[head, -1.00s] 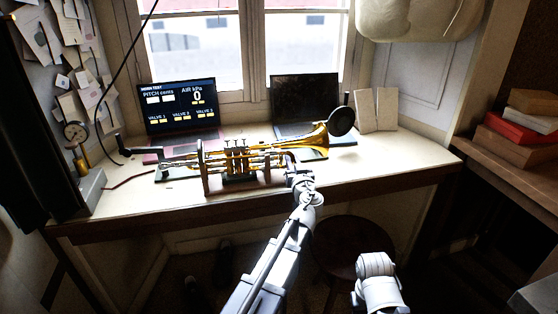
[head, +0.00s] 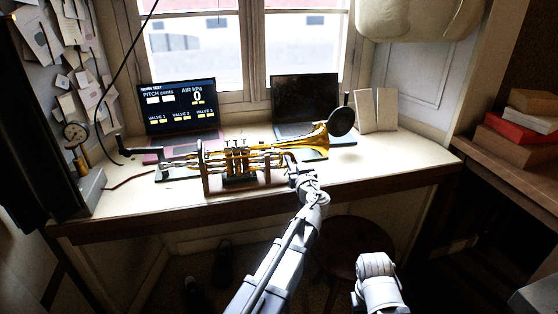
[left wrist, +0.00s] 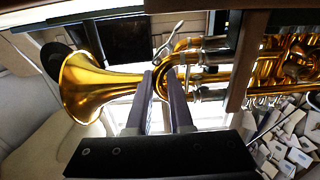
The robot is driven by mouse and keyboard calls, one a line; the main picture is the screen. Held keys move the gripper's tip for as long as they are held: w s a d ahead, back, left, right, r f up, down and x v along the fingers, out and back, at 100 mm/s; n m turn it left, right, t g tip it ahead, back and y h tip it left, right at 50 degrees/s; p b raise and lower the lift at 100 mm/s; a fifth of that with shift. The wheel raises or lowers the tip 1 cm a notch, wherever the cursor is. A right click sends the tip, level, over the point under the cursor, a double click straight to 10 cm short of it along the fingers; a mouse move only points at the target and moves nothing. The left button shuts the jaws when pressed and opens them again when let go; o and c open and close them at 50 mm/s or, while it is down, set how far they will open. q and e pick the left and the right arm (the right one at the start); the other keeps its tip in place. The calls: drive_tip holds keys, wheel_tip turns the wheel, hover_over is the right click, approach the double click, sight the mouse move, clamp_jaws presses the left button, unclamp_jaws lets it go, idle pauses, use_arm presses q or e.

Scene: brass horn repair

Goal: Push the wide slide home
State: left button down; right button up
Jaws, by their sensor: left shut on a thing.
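The brass horn (head: 240,157) lies in a dark stand on the bench, its bell (head: 315,140) pointing right. My left gripper (head: 291,160) is at the right end of its tubing, below the bell. In the left wrist view, the two dark fingers of my left gripper (left wrist: 160,82) are closed about the curved gold bow of the wide slide (left wrist: 172,62). Silver tube ends (left wrist: 205,94) show beside the bow. How far the slide sits in its tubes cannot be told.
A laptop (head: 180,110) with a horn test screen reads AIR kPa 0. A dark-screened laptop (head: 305,105) stands behind the bell. Pale boards (head: 377,110) lean at the right. The bench (head: 400,160) is clear at front right; a stool (head: 350,245) stands below.

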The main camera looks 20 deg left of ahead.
use_arm(q)
drive_tip(key=shift+d+f+n, duration=0.1)
drive_tip(key=shift+n, duration=0.4)
drive_tip(key=shift+s+g+y, duration=0.1)
drive_tip(key=shift+g+y, duration=0.2)
drive_tip(key=shift+s+f, duration=0.1)
drive_tip(key=shift+s, duration=0.05)
drive_tip(key=shift+s+a, duration=0.2)
drive_tip(key=shift+a, duration=0.1)
idle(0.9)
drive_tip(key=c, duration=1)
unclamp_jaws()
drive_tip(key=shift+a, duration=0.1)
drive_tip(key=shift+o, duration=1.4)
drive_tip(key=shift+w, duration=0.1)
drive_tip(key=v, duration=0.8)
